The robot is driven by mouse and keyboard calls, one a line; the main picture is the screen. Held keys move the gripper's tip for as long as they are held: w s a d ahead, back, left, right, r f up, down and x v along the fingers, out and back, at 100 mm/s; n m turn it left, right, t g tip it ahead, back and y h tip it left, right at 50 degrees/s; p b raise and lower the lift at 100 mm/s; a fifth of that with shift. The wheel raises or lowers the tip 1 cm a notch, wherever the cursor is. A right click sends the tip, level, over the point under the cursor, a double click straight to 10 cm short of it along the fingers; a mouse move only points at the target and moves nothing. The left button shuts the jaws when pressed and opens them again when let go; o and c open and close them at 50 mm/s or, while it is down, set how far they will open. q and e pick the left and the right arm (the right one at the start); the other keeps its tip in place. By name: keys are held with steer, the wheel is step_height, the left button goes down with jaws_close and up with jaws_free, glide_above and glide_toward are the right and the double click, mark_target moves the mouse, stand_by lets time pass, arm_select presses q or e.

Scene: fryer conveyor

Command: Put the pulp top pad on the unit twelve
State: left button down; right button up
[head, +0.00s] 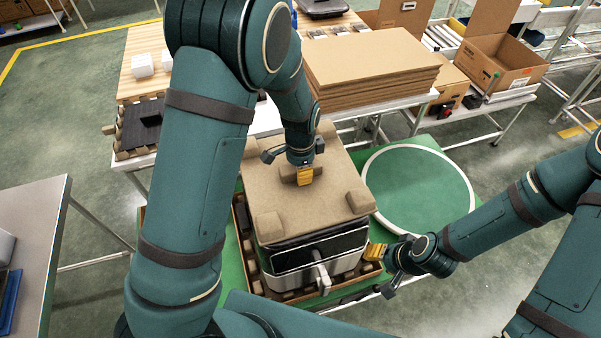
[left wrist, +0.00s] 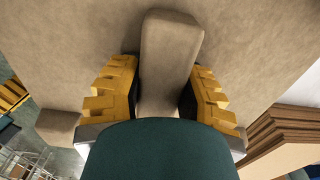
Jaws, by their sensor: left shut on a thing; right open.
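The pulp top pad (head: 275,218) is a brown moulded sheet with raised blocks at its corners. It covers the top of unit twelve (head: 290,258), a black and silver fryer with a front handle. It looks level; I cannot tell whether it touches all round. My left gripper (head: 304,176) is shut on the pad's middle ridge (left wrist: 168,60), with yellow fingers on either side in the left wrist view. My right gripper (head: 378,254) is open beside the unit's front right corner, below the pad. Most of the unit's top is hidden.
The unit stands in a brown pulp tray (head: 246,240) on a green surface with a white-ringed disc (head: 418,190) at right. Behind is a table with a stack of cardboard sheets (head: 370,72). An open carton (head: 500,62) stands at back right, a metal table (head: 30,230) at left.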

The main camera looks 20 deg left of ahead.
arm_select(q)
steer(key=shift+f, duration=0.8)
steer(key=c, duration=0.7)
jaws_free()
steer(key=shift+w+f, duration=0.1)
steer(key=shift+f, duration=0.05)
step_height(320, 180, up, 12)
steer(key=shift+r, duration=0.2)
